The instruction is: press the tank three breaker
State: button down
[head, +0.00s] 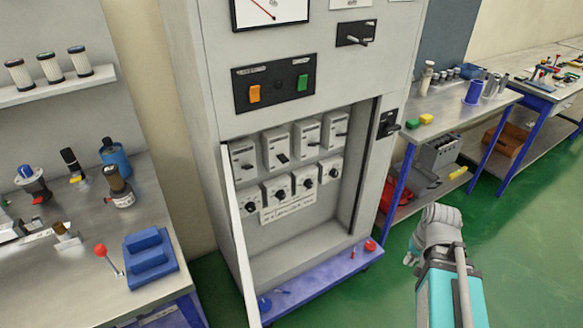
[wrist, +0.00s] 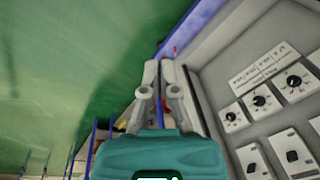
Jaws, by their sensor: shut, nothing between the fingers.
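The grey cabinet (head: 210,90) stands open in the head view. Inside is an upper row of several white breakers with dark levers; the third from the left (head: 306,135) is among them. Labels are too small to read, so I cannot tell which is tank three. Below is a row of white units with black rotary knobs (head: 278,191). In the wrist view, rotated, knobs (wrist: 260,100) and breakers (wrist: 292,157) show at right. My gripper (wrist: 159,70) is shut and empty, apart from the breakers. In the head view my arm is right of the cabinet.
The open door (head: 238,225) juts out at the cabinet's left. A blue ledge (head: 325,285) with small parts runs along its foot. Benches stand at left (head: 85,300) and at right (head: 450,118). The green floor (head: 515,200) is clear.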

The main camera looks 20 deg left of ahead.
aim_at(283, 158)
jog(key=w+a+f+m+t+y+b, duration=0.2)
jog(key=w+a+m+t+y+b, duration=0.2)
jog(key=a, duration=0.8)
jog(key=w+a+f+m+t+y+b, duration=0.2)
jog(key=w+a+m+t+y+b, duration=0.2)
jog(key=w+a+m+b, duration=0.5)
jog(key=w+a+f+m+t+y+b, duration=0.1)
jog(key=w+a+m+t+y+b, duration=0.4)
jog(key=a+m+b, duration=0.7)
jog(key=w+a+y+b, duration=0.1)
jog(key=a+b, duration=0.2)
jog(key=a, duration=0.1)
jog(key=shift+w+a+f+m, duration=0.15)
jog(key=shift+w+f+m, duration=0.1)
jog(key=shift+f+m, duration=0.15)
jog(key=w+a+r+p, duration=0.6)
jog(key=a, duration=0.1)
jog(key=shift+w+a+r+y, duration=0.15)
jog(key=shift+r+y, duration=0.1)
jog(key=shift+y, duration=0.15)
